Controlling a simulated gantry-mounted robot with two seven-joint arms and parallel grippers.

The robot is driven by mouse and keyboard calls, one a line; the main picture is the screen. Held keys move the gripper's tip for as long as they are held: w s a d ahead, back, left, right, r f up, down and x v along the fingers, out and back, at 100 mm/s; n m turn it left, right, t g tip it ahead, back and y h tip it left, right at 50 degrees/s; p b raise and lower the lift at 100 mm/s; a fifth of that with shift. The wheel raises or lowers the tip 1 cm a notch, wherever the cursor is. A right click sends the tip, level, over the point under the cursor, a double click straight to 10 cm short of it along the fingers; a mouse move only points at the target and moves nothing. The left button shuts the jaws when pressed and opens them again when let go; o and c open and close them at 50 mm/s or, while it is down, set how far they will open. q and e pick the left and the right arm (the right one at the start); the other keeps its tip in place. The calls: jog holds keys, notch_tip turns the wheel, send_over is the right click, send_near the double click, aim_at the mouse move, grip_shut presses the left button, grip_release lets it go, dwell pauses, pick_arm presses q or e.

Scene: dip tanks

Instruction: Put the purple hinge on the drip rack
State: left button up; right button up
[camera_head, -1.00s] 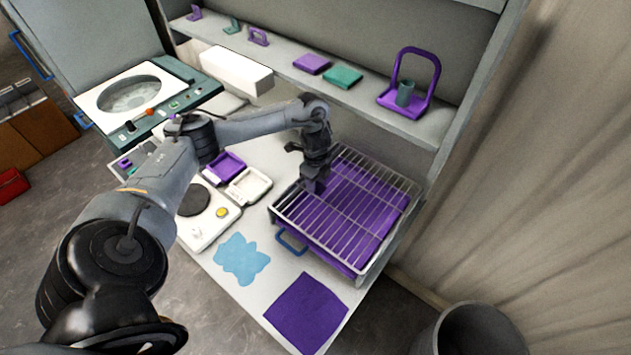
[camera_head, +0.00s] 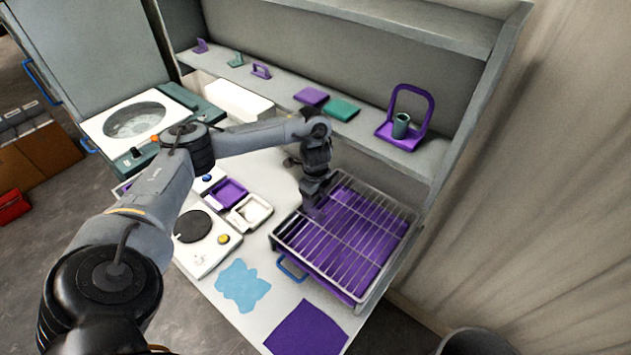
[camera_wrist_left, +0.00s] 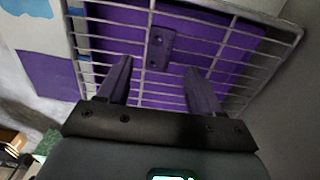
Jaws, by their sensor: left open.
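The purple hinge (camera_wrist_left: 160,47) shows in the left wrist view as a small plate with dark holes. It lies on the wires of the drip rack (camera_wrist_left: 92,42), just ahead of my fingertips. My left gripper (camera_wrist_left: 158,66) is open, with a finger to either side of the hinge's line and nothing between them. In the head view my left gripper (camera_head: 314,208) points down at the left part of the drip rack (camera_head: 345,237), a wire grid over a purple-bottomed tray. The hinge is hard to make out there against the gripper and purple tray. My right gripper is out of view.
A shelf (camera_head: 280,90) behind the rack holds purple and green parts and a purple-handled carrier (camera_head: 406,125). Left of the rack are a white scale-like device (camera_head: 203,245) and small trays (camera_head: 249,211). A blue cloth (camera_head: 241,285) and purple mat (camera_head: 306,328) lie in front.

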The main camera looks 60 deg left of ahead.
aim_at(316, 213)
pick_arm(q)
notch_tip(316, 213, up, 6)
jog(key=f+p, duration=0.1)
jog(key=p, duration=0.2)
jog(key=w+d+f+m+t, duration=0.1)
jog(key=d+f, duration=0.1)
jog(key=d, duration=0.6)
jog(key=w+d+f+m+t+h, duration=0.1)
jog(key=w+d+f, duration=0.1)
jog(key=d, duration=0.6)
jog(key=w+d+f+m+t, duration=0.1)
jog(key=d+f, duration=0.2)
jog(key=d, duration=0.5)
jog(key=shift+w+f+m+t+h, duration=0.2)
jog(key=shift+f+m+t+h, duration=0.1)
jog(key=shift+f+m+h, duration=0.1)
jog(key=s+d+r+n+t+h, duration=0.2)
jog(key=s+d+t, duration=0.1)
jog(key=d, duration=1.3)
jog(key=s+a+r+n+g+y, duration=0.1)
jog(key=s+a+n, duration=0.3)
jog(key=s, duration=0.5)
jog(key=s+a+r+n+g+y, duration=0.2)
jog(key=s+a+n, duration=0.3)
jog(key=s+n, duration=0.3)
jog(key=shift+s+r+n+y, duration=0.3)
jog(key=shift+s+n, duration=0.1)
jog(key=shift+n, duration=0.3)
jog(key=shift+a, duration=0.1)
